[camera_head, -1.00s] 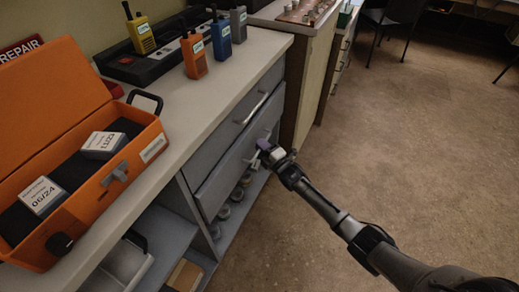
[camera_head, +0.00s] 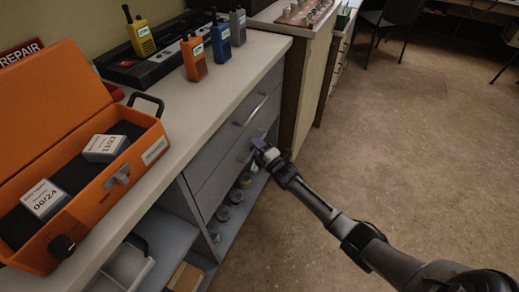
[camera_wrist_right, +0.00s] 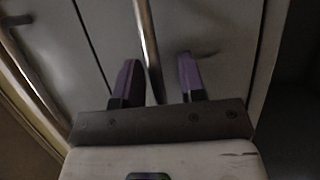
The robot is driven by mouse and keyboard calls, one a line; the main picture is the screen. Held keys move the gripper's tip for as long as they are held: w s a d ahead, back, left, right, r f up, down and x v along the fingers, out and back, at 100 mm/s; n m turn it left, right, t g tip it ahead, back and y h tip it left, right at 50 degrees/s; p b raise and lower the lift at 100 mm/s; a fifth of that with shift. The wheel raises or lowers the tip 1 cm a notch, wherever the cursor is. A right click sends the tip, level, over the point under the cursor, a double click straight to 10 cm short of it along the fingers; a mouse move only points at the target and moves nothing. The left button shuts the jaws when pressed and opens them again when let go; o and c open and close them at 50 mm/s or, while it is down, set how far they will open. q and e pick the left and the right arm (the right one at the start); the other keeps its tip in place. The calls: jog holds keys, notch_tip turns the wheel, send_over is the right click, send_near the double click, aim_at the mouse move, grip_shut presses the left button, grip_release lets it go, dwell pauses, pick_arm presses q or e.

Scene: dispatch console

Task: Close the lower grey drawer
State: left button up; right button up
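The lower grey drawer (camera_head: 213,187) is in the cabinet under the counter, below the upper grey drawer (camera_head: 212,152). Its front looks about level with the upper one; a small gap cannot be ruled out. My right gripper (camera_head: 259,146) is at the lower drawer's bar handle (camera_head: 245,156) and hides part of it. In the right wrist view, the gripper's two purple fingers (camera_wrist_right: 160,78) are apart, with a metal bar handle (camera_wrist_right: 149,50) running between them, nearer the left finger. My left gripper is not in view.
Jars (camera_head: 223,213) stand on the open shelf below the drawer. An orange toolbox (camera_head: 141,160) and several radios (camera_head: 194,58) are on the counter (camera_head: 255,48). A wood-sided cabinet (camera_head: 302,85) adjoins on the right.

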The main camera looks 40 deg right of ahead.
jog(key=s+f+p, duration=0.2)
jog(key=s+p, duration=0.4)
jog(key=s, duration=0.7)
jog(key=shift+s+a+f, duration=0.15)
jog(key=shift+s, duration=0.15)
